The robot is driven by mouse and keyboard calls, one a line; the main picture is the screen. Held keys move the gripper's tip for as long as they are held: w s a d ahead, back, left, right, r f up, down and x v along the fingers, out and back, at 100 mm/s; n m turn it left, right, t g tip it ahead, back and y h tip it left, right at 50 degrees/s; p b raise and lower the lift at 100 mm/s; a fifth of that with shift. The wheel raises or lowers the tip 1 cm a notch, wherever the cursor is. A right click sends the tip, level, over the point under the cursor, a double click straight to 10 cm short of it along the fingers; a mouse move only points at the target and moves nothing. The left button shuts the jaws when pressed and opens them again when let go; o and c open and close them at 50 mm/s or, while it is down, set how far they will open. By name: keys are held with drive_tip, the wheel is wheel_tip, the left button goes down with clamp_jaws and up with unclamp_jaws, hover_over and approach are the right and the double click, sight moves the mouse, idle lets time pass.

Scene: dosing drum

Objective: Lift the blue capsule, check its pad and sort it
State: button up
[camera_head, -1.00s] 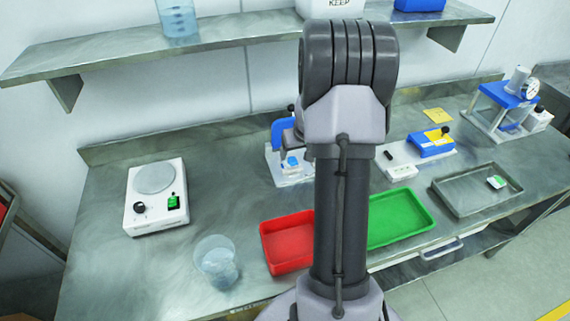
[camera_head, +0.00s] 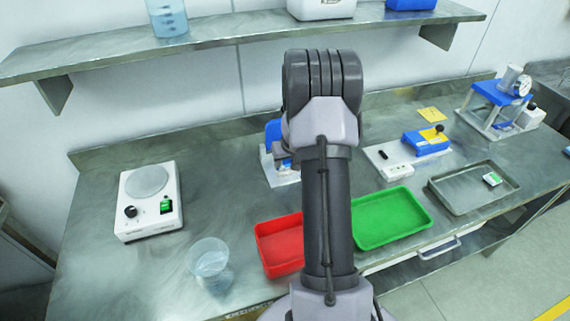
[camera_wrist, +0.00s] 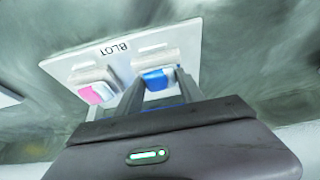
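In the wrist view the blue and white capsule (camera_wrist: 160,77) sits at a pale block on a white plate marked BLOT (camera_wrist: 125,52). The two fingers of my gripper (camera_wrist: 160,82) reach down on either side of it. I cannot tell whether they touch it. A pink and white piece (camera_wrist: 97,92) lies at the left block, outside the fingers. I cannot tell whether it is a pad or another capsule. In the head view my arm hides the gripper and the capsule.
A red tray (camera_head: 278,262) and a green tray (camera_head: 393,243) flank my arm, with a grey tray (camera_head: 450,201) farther right. A white hotplate-like device (camera_head: 150,225) and a clear beaker (camera_head: 208,258) stand left. A blue-framed device (camera_head: 274,131) stands behind my arm.

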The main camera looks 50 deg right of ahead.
sight(286, 163)
drive_tip(key=shift+c, duration=0.5)
wheel_tip(286, 163, up, 4)
drive_tip(key=shift+p, duration=0.9)
drive_tip(key=s+a+r+b, duration=0.1)
drive_tip(key=s+a+b, duration=0.4)
drive_tip(key=s+a, duration=0.65)
drive_tip(key=w+a+r+n+y, duration=0.1)
drive_tip(key=w+a+n, duration=0.2)
drive_tip(key=a, duration=1.1)
drive_tip(key=w+a+r+n+y, duration=0.1)
drive_tip(key=w+a+n, duration=0.1)
drive_tip(key=w+a, duration=0.6)
drive_tip(key=a, duration=0.5)
drive_tip(key=shift+w+a+r+n+t, duration=0.3)
drive_tip(key=shift+w+a+n, duration=0.05)
drive_tip(key=shift+n, duration=0.05)
